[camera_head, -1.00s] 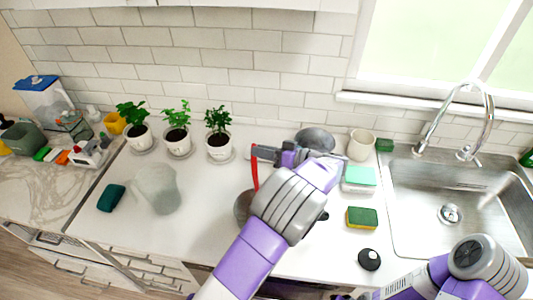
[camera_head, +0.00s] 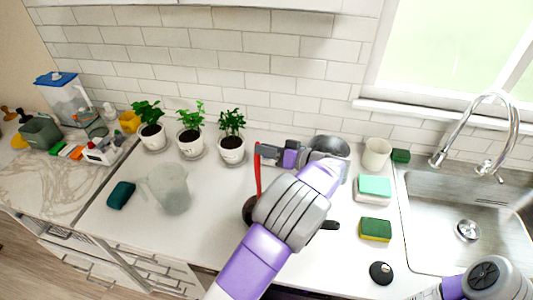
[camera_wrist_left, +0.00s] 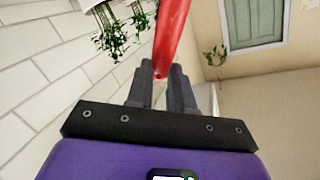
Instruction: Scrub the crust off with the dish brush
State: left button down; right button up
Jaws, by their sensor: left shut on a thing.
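My left gripper (camera_head: 266,153) is shut on a red handle (camera_head: 258,178), which I take to be the dish brush. The handle hangs nearly upright, its lower end over a dark round pan (camera_head: 248,212). My left forearm hides most of the pan, and a black handle (camera_head: 330,225) sticks out to its right. The brush head and any crust are hidden, so I cannot tell whether they touch. In the left wrist view the red handle (camera_wrist_left: 171,38) runs up from between the fingertips (camera_wrist_left: 160,88). My right arm shows at the lower right; its gripper is out of view.
Sponges (camera_head: 375,229), a cup (camera_head: 376,153) and a black knob-like thing (camera_head: 381,273) lie between pan and sink (camera_head: 430,225). A hazy jug (camera_head: 170,190) and potted plants (camera_head: 231,150) stand left.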

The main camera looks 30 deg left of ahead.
pick_arm(q)
jog(key=shift+d, duration=2.05)
jog(key=shift+s+a+b, duration=0.2)
jog(key=shift+a+b, duration=0.8)
jog(key=shift+a, duration=0.1)
jog(key=shift+s+a+b, duration=0.15)
jog(key=shift+a+b, duration=0.8)
jog(key=shift+a, duration=0.1)
